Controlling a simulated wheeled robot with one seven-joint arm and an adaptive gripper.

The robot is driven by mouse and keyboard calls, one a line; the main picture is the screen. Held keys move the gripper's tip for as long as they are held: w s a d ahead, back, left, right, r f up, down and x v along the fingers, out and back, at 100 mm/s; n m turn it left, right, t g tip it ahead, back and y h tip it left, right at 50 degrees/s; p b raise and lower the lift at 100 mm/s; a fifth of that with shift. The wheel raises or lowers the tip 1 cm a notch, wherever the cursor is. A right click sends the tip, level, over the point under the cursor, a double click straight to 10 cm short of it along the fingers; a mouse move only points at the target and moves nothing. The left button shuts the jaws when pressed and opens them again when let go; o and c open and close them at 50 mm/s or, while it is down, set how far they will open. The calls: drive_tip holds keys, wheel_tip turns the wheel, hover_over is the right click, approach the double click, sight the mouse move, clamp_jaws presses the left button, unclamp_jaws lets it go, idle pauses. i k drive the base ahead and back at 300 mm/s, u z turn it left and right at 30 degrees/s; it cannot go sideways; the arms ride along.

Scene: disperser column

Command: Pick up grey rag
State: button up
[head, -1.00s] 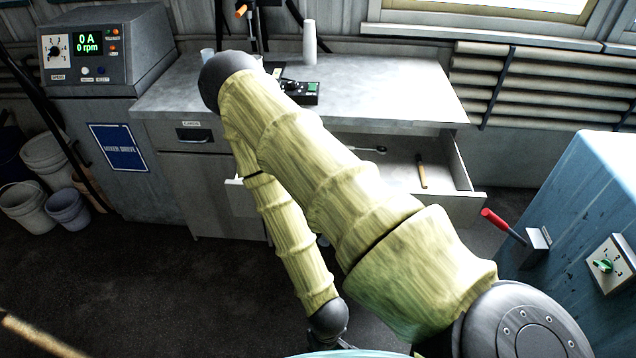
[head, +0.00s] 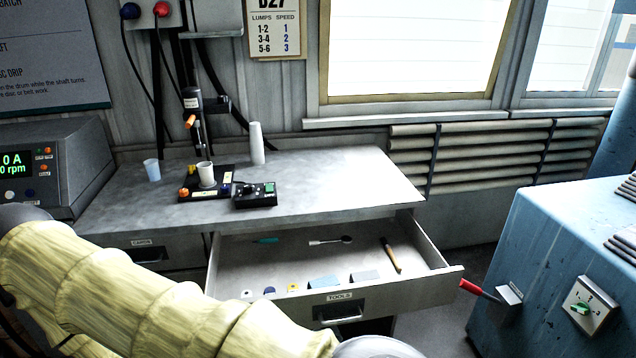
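An open drawer labelled TOOLS (head: 340,297) juts out from the desk in the head view. My gripper is not in view. Only my arm in its yellow sleeve shows, across the lower left.
The drawer also holds a brush or wooden-handled tool (head: 391,255), a spoon (head: 330,241), a teal tool (head: 265,240) and several small items. A blue cabinet with a red lever (head: 480,291) stands at right. The desktop (head: 340,180) is mostly clear at right.

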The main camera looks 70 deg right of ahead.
sight(368, 276)
drive_tip(key=z, duration=0.05)
drive_tip(key=i, duration=1.25)
drive_tip(key=z, duration=3.6)
drive_tip(key=i, duration=1)
drive_tip(key=u, duration=0.1)
